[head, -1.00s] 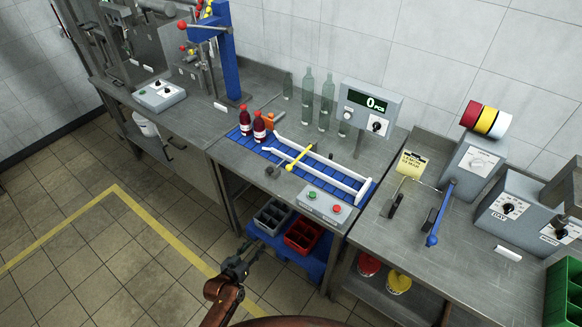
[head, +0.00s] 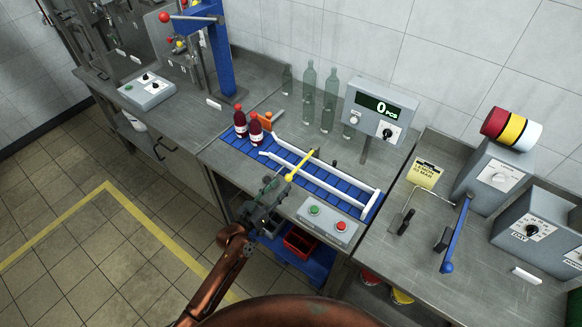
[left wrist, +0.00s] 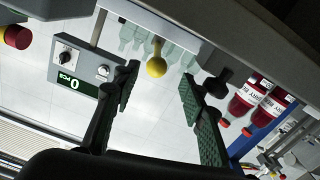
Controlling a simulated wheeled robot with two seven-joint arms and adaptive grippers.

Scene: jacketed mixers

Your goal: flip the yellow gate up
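The yellow gate (head: 302,164) is a thin bar lying across the blue conveyor (head: 325,184), with a round yellow knob at its front end. The knob shows in the left wrist view (left wrist: 156,67), between the two fingertips in the picture. My left gripper (head: 270,194) is open and empty at the front edge of the bench, just in front of and slightly below the knob. In the left wrist view its green-padded fingers (left wrist: 158,76) are wide apart. I cannot tell the exact gap to the knob. My right gripper is not in view.
Two red bottles (head: 248,125) stand on the conveyor left of the gate. White guide rails (head: 325,158) run along it. A button box (head: 328,224) sits right of my gripper. A counter display (head: 377,108) and clear bottles (head: 318,97) stand behind. A red crate (head: 300,240) is below.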

